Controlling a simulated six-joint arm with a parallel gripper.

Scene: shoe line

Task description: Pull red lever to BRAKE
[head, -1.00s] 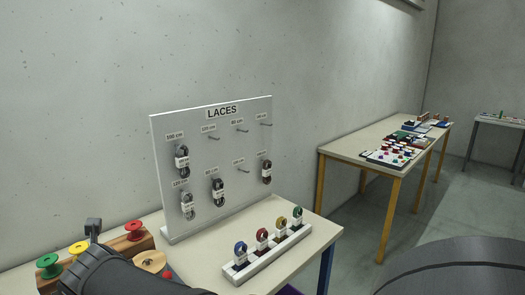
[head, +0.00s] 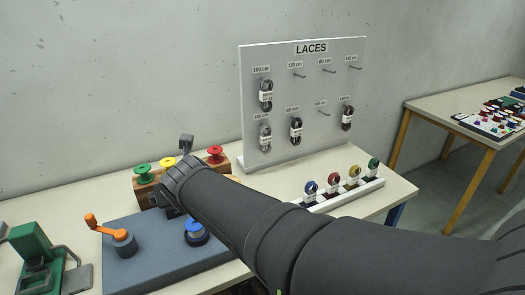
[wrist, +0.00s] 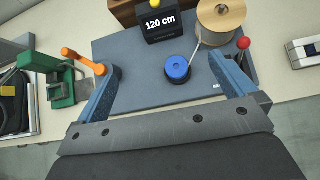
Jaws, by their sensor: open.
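The red-knobbed lever (wrist: 243,43) shows in the wrist view at the right edge of a blue-grey machine board (wrist: 130,52), just beyond my right fingertip. Its base is partly hidden by that finger, and I cannot read any BRAKE mark. In the head view my arm hides the lever. My gripper (wrist: 166,65) is open and empty above the board. An orange crank (wrist: 85,61) lies beside the left finger. A blue-topped round part (wrist: 177,68) sits between the fingers, with a pale cord running to a wooden spool (wrist: 221,16). A black display (wrist: 160,27) reads 120 cm.
A green clamp-like device (head: 32,246) stands left of the board. Behind are green, yellow and red spools (head: 215,154) on a wooden block. A LACES panel (head: 345,58) and a white rack of coloured rolls (head: 345,198) stand to the right.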

